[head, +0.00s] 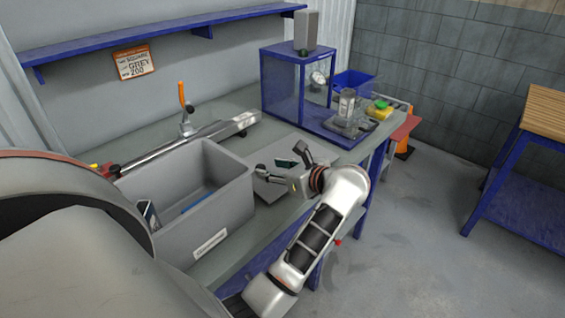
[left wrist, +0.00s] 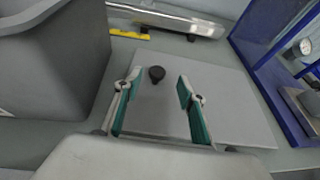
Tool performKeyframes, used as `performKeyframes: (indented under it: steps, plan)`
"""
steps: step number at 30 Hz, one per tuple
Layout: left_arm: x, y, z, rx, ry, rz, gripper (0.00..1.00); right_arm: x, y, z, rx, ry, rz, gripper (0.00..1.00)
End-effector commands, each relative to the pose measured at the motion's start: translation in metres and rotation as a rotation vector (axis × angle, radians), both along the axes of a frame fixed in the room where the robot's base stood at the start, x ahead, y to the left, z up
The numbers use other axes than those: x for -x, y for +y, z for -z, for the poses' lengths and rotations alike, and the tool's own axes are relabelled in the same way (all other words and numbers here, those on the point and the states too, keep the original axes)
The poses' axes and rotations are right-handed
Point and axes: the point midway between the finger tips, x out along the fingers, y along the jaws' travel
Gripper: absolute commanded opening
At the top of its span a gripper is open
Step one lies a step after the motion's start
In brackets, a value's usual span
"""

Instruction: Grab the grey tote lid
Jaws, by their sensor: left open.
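The grey tote lid (head: 268,188) is a flat grey plate lying on the bench, just right of the grey tote. In the left wrist view the lid (left wrist: 238,112) has a round black knob (left wrist: 156,73) on top. My left gripper (head: 282,163) is over the lid with its fingers spread. In the left wrist view the gripper (left wrist: 158,88) has green-padded fingers on either side of the knob's line, with the knob slightly beyond the tips. Nothing is between the fingers. I cannot tell the exact height above the lid. My right gripper is not in view.
The open grey tote (head: 220,210) stands left of the lid with items inside. A metal rail (head: 190,142) with an orange-handled clamp lies behind it. A blue-framed case (head: 287,90) stands at the back right, near a blue bin (head: 354,84).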

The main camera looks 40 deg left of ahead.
Motion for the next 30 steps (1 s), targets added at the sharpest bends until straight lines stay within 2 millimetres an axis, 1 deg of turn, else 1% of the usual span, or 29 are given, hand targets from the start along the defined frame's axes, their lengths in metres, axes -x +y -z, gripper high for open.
performKeyframes:
  steps: [13, 17, 23, 24, 26, 27, 28, 30]
  plan:
    - [-0.003, 0.047, 0.023, -0.003, 0.0, -0.001, 0.4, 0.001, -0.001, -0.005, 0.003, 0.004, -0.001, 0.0]
    - [-0.004, 0.052, 0.026, 0.0, 0.0, 0.0, 0.4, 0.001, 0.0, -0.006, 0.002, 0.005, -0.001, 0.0]
    - [-0.004, 0.052, 0.026, 0.001, 0.0, 0.0, 0.4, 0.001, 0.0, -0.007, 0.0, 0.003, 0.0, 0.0]
    - [-0.004, 0.052, 0.026, 0.001, 0.0, 0.0, 0.3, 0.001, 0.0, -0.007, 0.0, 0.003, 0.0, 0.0]
    - [-0.004, 0.052, 0.026, 0.001, 0.0, 0.0, 0.14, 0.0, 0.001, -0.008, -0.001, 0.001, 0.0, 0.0]
    - [-0.004, 0.052, 0.026, 0.001, 0.0, 0.0, 0.04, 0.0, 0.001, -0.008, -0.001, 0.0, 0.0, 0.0]
    - [-0.004, 0.052, 0.026, 0.001, 0.0, 0.0, 0.0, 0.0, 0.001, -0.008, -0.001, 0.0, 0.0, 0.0]
    - [-0.004, 0.052, 0.026, 0.001, 0.0, 0.0, 0.0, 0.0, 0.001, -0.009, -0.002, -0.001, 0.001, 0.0]
